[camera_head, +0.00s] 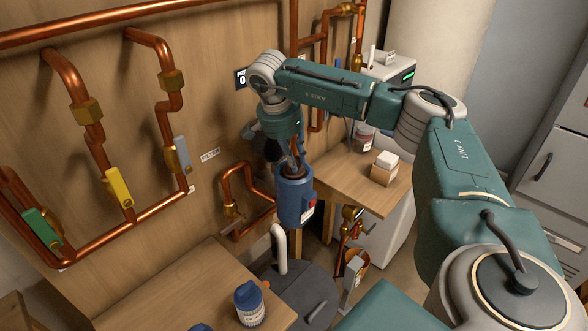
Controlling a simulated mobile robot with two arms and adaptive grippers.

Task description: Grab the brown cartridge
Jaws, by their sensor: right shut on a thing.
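A blue cylindrical filter housing (294,203) with a red part on its right side stands in front of the wood panel, in the middle of the view. My right gripper (289,163) points down at its open top. It is shut on a narrow brown piece, the brown cartridge (293,147), of which only a little shows between the dark fingers. The fingers and the housing rim hide the rest, and I cannot tell how deep it sits. My left gripper is not in view.
Copper pipes with green, yellow and grey valve handles (119,188) run along the panel at left. A blue-lidded jar (250,303) stands on the front wooden shelf (190,290). A small box (383,170) sits on the right-hand wooden shelf (345,185).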

